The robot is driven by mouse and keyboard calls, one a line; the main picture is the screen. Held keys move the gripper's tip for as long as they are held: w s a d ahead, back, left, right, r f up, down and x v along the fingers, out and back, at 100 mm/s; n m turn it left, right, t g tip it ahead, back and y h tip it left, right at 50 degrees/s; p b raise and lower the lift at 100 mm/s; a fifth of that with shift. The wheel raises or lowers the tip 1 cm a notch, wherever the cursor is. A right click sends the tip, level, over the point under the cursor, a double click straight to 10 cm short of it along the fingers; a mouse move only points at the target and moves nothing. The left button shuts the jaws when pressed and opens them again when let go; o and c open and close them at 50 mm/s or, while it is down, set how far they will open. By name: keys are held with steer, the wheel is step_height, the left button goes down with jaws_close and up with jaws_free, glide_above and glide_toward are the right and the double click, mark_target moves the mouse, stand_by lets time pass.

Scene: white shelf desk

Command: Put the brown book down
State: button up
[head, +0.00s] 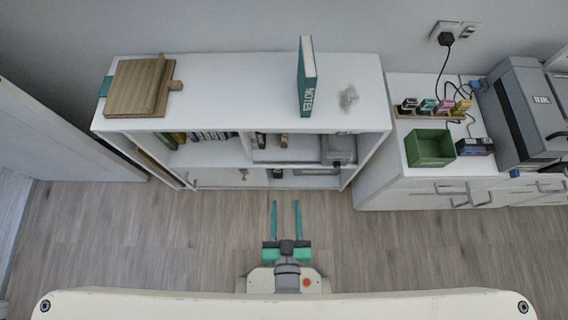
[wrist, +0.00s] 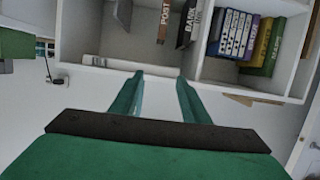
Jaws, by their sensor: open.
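A brown book marked POST (wrist: 165,20) shows in the wrist view, inside a shelf compartment beside a dark book marked BANK (wrist: 188,24). Its far end is cut off by the picture edge. In the head view a small brown item (head: 284,140) in the middle compartment may be the same book; it is too small to be sure. My gripper (head: 286,205) is open and empty in front of the white shelf unit (head: 235,70), apart from the books. Its two teal fingers also show in the wrist view (wrist: 160,78), with nothing between them.
A teal NOTES book (head: 307,78) stands on the shelf top, beside a crumpled grey object (head: 348,97). A wooden stand (head: 135,88) is at the left end. Several binders (wrist: 240,36) fill another compartment. A green box (head: 430,148) and printer (head: 525,105) are right. The middle top is clear.

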steer(key=s+r, duration=0.6)
steer(key=r, duration=0.3)
steer(key=shift+s+a+r+t, duration=0.25)
steer(key=shift+r+t, duration=0.05)
steer(key=shift+r, duration=0.05)
